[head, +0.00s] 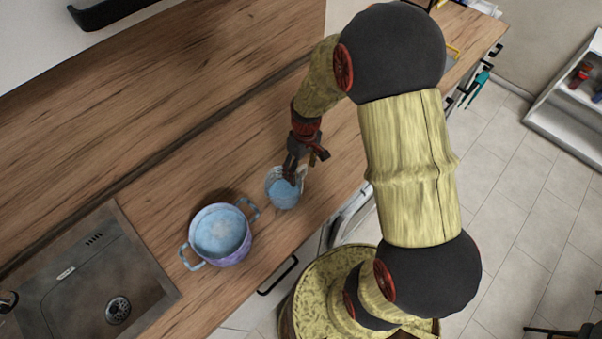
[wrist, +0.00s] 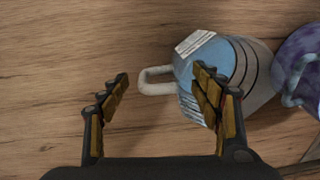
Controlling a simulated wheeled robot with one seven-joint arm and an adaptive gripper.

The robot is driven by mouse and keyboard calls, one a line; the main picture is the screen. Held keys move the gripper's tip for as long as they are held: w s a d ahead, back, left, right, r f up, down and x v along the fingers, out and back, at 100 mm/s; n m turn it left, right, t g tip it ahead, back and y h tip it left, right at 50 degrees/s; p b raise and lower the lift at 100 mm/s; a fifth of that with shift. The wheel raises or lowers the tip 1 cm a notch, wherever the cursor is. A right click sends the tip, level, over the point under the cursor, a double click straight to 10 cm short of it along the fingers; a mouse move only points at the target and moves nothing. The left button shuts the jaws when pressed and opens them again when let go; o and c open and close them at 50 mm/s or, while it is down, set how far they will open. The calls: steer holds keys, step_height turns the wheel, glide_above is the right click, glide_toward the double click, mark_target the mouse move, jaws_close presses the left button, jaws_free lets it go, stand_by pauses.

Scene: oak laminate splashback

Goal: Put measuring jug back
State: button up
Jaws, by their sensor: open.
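The right finger overlaps the jug's body in the picture. I cannot tell whether any finger touches the jug.
A blue and purple two-handled pot (head: 232,256) stands close to the jug, and its edge shows in the wrist view (wrist: 298,50). A sink (head: 60,300) lies further left. The worktop (head: 160,190) behind the pot is clear.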

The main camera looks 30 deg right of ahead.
steer(key=r, duration=0.8)
steer(key=shift+d+r, duration=0.25)
steer(key=s+a+r+m+t, duration=0.1)
steer(key=s+a+r+t, duration=0.2)
steer(key=s+r, duration=0.5)
steer(key=s+a+r+m+t, duration=0.2)
steer(key=s+r, duration=0.6)
steer(key=r, duration=0.8)
steer(key=shift+a+t+h, duration=0.4)
steer(key=shift+a, duration=0.5)
step_height(320, 180, down, 11)
steer(key=b, duration=1)
steer(key=shift+b, duration=0.35)
steer(key=shift+f, duration=0.1)
